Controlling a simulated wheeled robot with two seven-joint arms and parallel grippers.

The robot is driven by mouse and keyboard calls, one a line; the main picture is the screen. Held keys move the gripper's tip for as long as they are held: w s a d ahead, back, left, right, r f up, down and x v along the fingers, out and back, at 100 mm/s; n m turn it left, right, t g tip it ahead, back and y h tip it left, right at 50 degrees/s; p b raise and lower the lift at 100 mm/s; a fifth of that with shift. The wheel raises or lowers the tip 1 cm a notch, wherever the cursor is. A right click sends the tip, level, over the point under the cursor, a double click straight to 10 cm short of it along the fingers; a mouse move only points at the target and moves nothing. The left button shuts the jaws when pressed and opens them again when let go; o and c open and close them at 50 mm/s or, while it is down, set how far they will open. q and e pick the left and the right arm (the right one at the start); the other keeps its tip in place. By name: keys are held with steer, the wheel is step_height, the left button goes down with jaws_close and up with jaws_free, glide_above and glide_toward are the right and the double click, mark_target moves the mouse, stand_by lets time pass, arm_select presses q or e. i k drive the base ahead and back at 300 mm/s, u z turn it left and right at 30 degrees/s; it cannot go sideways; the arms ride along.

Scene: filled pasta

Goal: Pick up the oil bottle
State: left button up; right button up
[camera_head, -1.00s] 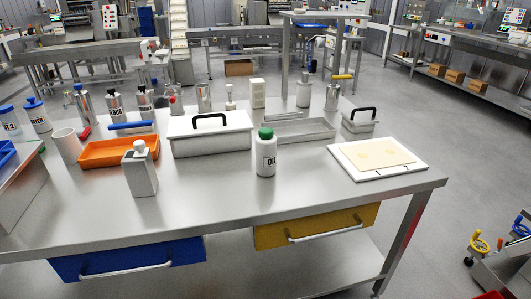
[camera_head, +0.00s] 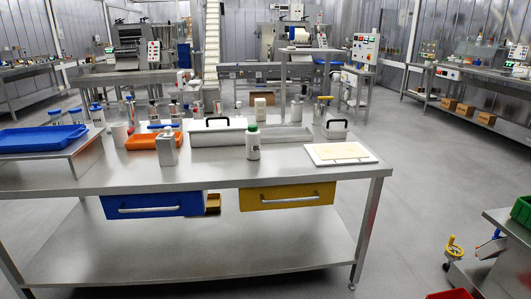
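The oil bottle (camera_head: 253,143) is white with a green cap. It stands upright on the steel table (camera_head: 225,176), near the middle, in front of a white lidded box. In this smaller view its label is too small to read. Neither of my grippers shows in the head view.
A white board (camera_head: 340,153) lies to the right. The table top just in front of the bottle is clear.

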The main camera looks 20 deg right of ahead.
mark_target(252, 138)
steer(key=z, duration=0.7)
steer(key=i, duration=0.6)
steer(key=z, duration=0.5)
steer(key=i, duration=0.85)
steer(key=u, duration=0.55)
